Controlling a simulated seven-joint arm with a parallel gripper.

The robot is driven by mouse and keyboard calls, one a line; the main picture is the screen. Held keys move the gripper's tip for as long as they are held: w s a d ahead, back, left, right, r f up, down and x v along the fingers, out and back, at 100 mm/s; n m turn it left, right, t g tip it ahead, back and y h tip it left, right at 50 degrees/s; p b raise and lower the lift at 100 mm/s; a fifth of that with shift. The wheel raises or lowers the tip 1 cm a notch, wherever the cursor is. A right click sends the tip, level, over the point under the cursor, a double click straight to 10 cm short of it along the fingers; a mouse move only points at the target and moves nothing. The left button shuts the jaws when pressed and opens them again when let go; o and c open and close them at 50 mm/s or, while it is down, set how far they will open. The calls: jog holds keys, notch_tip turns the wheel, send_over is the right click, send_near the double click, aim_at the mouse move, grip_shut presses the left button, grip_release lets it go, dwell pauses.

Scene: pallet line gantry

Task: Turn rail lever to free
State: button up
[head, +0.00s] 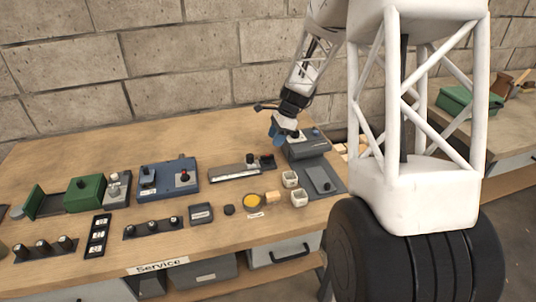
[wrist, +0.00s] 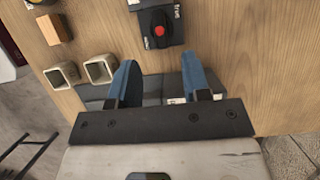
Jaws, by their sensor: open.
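A long grey rail plate (head: 232,171) lies on the bench, with a dark block (head: 267,162) and knob at its right end. In the wrist view a black lever knob with a red dot (wrist: 157,31) sits on a dark plate, with a small white word beside it that may read "free". My gripper (head: 285,132) is open, right of and apart from the rail, over a dark grey unit (head: 308,149). In the wrist view my gripper's two blue fingers (wrist: 160,75) are spread, with nothing held between them. The red-dotted knob is ahead of them.
A block wall (head: 180,60) stands behind the bench.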

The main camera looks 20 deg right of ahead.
aim_at(267, 155)
dwell(0.3)
jog(key=shift+x, duration=3.95)
jog(key=shift+c, duration=0.4)
grip_shut()
